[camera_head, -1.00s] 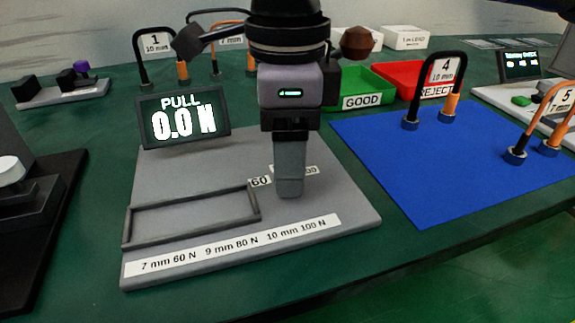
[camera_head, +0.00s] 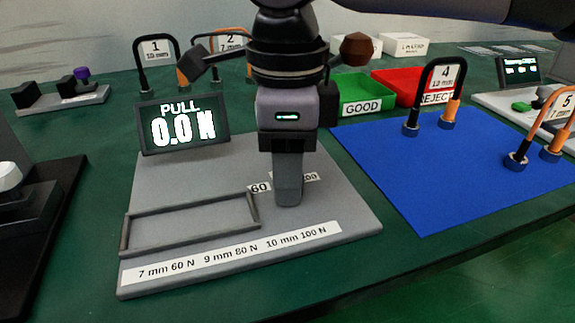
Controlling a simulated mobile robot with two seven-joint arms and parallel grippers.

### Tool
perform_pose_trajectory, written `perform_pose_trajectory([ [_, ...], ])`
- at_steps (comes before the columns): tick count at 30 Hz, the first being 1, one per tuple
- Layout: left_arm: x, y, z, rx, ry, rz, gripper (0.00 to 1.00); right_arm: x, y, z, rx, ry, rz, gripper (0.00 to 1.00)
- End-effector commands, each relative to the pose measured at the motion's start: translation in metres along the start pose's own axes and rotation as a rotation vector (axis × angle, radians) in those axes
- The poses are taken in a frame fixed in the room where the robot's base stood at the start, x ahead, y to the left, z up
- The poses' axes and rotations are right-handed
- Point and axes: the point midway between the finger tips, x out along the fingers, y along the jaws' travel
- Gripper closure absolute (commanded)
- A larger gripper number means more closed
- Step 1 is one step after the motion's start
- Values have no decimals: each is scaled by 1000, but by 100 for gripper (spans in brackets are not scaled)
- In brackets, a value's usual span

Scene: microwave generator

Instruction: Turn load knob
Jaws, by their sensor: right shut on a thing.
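My right gripper (camera_head: 288,198) points straight down over the grey tester plate (camera_head: 190,175) and is shut on the load knob. The fingers hide the knob, so its pointer direction cannot be seen. A "60" label (camera_head: 260,188) shows just left of the fingers, and a partly covered label (camera_head: 308,177), seemingly "100", shows behind and right of them. The tester display (camera_head: 184,125) reads "PULL 0.0 N". A strip (camera_head: 233,252) on the plate's front edge reads "7 mm 60 N, 9 mm 80 N, 10 mm 100 N". My left gripper is out of view.
An empty raised frame (camera_head: 190,224) lies left of the gripper. Cables with tags 4 (camera_head: 436,90) and 5 (camera_head: 540,130) stand on the blue mat (camera_head: 420,190). Green GOOD (camera_head: 362,90) and red REJECT (camera_head: 400,84) bins stand behind. Tagged cables (camera_head: 158,60) stand at the back left.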

Motion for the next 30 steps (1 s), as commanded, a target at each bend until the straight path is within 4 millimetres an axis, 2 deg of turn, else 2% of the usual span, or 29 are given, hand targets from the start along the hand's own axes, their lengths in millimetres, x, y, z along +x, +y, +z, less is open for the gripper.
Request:
perform_pose_trajectory([
  [8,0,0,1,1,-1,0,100,0,-1,0,179,-3,1,96],
  [30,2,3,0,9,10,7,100,-1,-2,0,827,-4,0,96],
])
